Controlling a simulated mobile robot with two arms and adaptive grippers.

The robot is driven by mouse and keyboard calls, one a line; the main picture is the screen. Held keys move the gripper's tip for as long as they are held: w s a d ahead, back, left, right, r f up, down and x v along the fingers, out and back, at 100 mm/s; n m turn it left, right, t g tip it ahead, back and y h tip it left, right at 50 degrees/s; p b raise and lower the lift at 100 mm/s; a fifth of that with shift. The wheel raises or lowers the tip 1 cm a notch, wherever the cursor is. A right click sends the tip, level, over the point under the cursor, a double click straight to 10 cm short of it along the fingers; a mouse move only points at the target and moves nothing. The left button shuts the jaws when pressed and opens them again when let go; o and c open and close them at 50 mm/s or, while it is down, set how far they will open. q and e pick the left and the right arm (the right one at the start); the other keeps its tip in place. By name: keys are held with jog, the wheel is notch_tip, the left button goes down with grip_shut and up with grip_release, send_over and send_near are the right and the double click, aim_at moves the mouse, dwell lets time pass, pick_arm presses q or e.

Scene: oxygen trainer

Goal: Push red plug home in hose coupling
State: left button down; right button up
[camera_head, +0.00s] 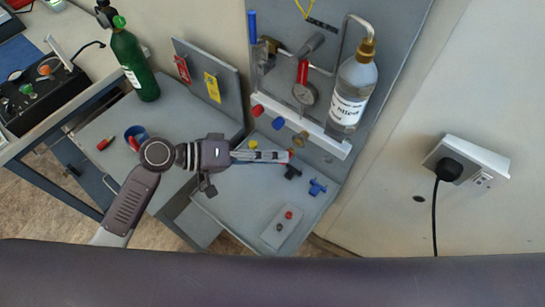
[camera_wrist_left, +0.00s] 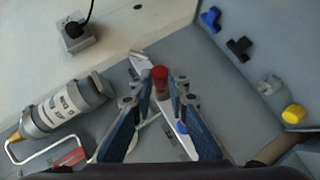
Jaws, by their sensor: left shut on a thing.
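My left gripper (camera_head: 286,156) reaches in over the grey tray. In the left wrist view its fingers (camera_wrist_left: 160,91) close around a small part with a red end, the red plug (camera_wrist_left: 160,73). The plug's red end also shows at the fingertips in the head view (camera_head: 291,152). A brass-coloured fitting (camera_head: 300,138) sits on the white rail just beyond the fingertips. I cannot tell which fitting is the hose coupling, or whether the plug touches one. The fingers hide most of the plug's body. My right gripper is not in view.
A pale plate (camera_head: 282,232) lies near the tray's front edge.

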pick_arm(q)
jog(key=shift+w+d, duration=0.55)
jog(key=shift+w, duration=0.2)
jog(key=c, duration=1.8)
grip_release()
jog(key=v, duration=1.2)
